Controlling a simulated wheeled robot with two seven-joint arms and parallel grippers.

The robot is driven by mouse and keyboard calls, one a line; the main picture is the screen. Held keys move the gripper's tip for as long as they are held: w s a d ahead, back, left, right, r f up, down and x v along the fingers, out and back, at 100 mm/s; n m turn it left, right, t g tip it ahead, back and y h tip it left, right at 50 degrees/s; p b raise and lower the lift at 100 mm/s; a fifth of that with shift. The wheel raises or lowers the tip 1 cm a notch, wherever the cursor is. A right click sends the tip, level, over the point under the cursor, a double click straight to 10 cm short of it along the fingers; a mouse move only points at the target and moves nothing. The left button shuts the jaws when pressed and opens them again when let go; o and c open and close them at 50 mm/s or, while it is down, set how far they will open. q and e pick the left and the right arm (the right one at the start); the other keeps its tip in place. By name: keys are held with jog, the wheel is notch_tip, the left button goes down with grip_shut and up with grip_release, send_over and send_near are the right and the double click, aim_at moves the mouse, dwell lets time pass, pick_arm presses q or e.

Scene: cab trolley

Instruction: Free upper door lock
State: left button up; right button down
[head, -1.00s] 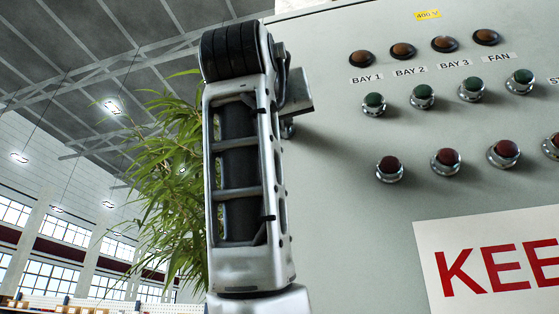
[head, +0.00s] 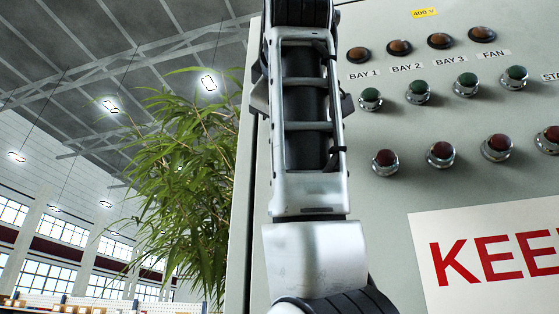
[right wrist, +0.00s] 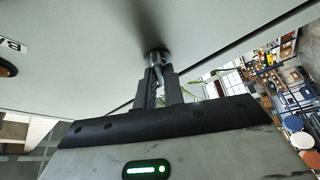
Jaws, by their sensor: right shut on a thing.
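The upper door lock (right wrist: 157,57) shows in the right wrist view as a small round metal piece standing out from the grey door (right wrist: 90,50). My right gripper (right wrist: 157,85) has its two dark fingers closed around the lock's outer part, close to the door face. In the head view my right arm stands upright in front of the left edge of the grey cabinet door (head: 380,240). It hides the lock and the fingers there. My left gripper is in neither view.
Right of the arm, the door carries brown lamps (head: 399,47), green buttons (head: 418,92), red buttons (head: 440,154) and a white sign (head: 490,260) with red letters. A leafy plant (head: 185,190) stands left of the cabinet. A hall with windows lies beyond.

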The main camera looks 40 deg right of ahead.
jog(key=n+y, duration=0.1)
jog(key=n, duration=0.2)
jog(key=n+g+p, duration=0.1)
jog(key=n, duration=0.2)
jog(key=shift+r+y, duration=0.15)
jog(key=shift+y, duration=0.25)
jog(key=shift+p, duration=0.3)
jog(key=c, duration=1.5)
grip_release()
jog(key=shift+s, duration=0.1)
jog(key=b+v, duration=0.3)
jog(key=v, duration=1.2)
jog(key=shift+s+a+r, duration=0.2)
jog(key=shift+s+a, duration=0.05)
jog(key=shift+s, duration=0.05)
